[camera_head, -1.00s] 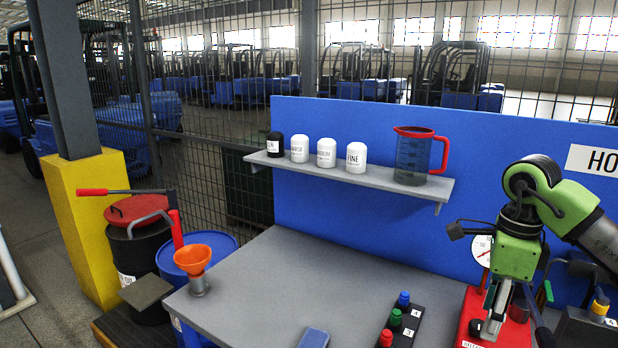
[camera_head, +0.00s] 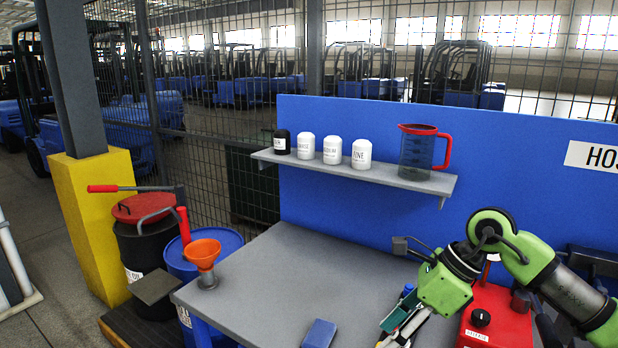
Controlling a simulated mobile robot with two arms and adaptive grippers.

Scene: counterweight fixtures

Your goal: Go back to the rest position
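My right gripper (camera_head: 404,328) hangs at the end of the green arm that comes in from the right. It points down and to the left over the bench, at the bottom edge of the picture. Its fingertips are small and partly cut off, so I cannot tell whether it is open or shut. I see nothing clearly held in it. It hides most of the button block, of which a blue button (camera_head: 408,289) shows. My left gripper is not in view.
A red box (camera_head: 497,318) with a black knob stands right of the gripper. A blue flat object (camera_head: 319,334) lies on the grey bench (camera_head: 290,265). A shelf (camera_head: 400,180) holds several bottles and a jug (camera_head: 418,152). An orange funnel (camera_head: 203,254) stands at the left corner.

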